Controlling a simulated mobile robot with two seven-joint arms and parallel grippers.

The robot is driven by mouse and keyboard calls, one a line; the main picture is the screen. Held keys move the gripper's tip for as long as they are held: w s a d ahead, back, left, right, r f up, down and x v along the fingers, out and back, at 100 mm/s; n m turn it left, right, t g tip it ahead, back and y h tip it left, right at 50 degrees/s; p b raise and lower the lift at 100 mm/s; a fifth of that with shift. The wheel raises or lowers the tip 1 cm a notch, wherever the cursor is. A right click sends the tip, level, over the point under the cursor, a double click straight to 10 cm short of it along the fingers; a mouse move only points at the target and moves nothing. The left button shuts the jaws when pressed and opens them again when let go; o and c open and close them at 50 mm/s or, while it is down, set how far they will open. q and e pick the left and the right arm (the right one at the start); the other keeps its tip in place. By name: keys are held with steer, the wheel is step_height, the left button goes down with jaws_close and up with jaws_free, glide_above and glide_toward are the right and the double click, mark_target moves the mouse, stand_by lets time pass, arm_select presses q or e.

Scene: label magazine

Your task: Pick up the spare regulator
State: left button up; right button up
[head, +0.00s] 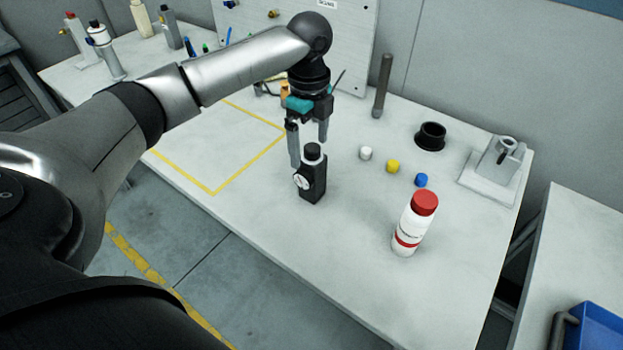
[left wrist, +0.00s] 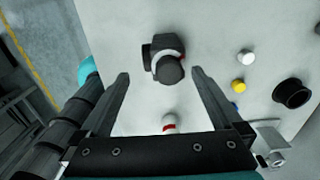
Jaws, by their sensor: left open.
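The regulator (head: 313,183) is a small black block with a round white gauge on its side and a black knob on top. It stands upright on the white table. My left gripper (head: 309,153) points down over it, with its two fingers apart near the knob. In the left wrist view the regulator (left wrist: 165,62) shows between and slightly beyond the open fingertips (left wrist: 160,74), with nothing gripped. Whether a finger touches it I cannot tell. My right gripper is not in view.
A white bottle with a red cap (head: 412,230) stands to the right of the regulator. White (head: 366,153), yellow (head: 393,166) and blue (head: 421,180) caps lie behind it. A black ring (head: 431,137) and a grey fixture (head: 495,170) are farther right. The yellow-taped area (head: 215,191) looks clear.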

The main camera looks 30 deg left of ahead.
mark_target(310, 150)
arm_select(q)
step_height(310, 150, down, 4)
steer(key=shift+b, duration=0.35)
steer(key=f, duration=0.1)
steer(key=f+b, duration=0.1)
steer(key=f, duration=0.3)
steer(key=shift+w+a+f+b, duration=0.1)
steer(key=shift+w+b, duration=0.15)
steer(key=shift+b, duration=0.05)
jaws_close()
stand_by(0.3)
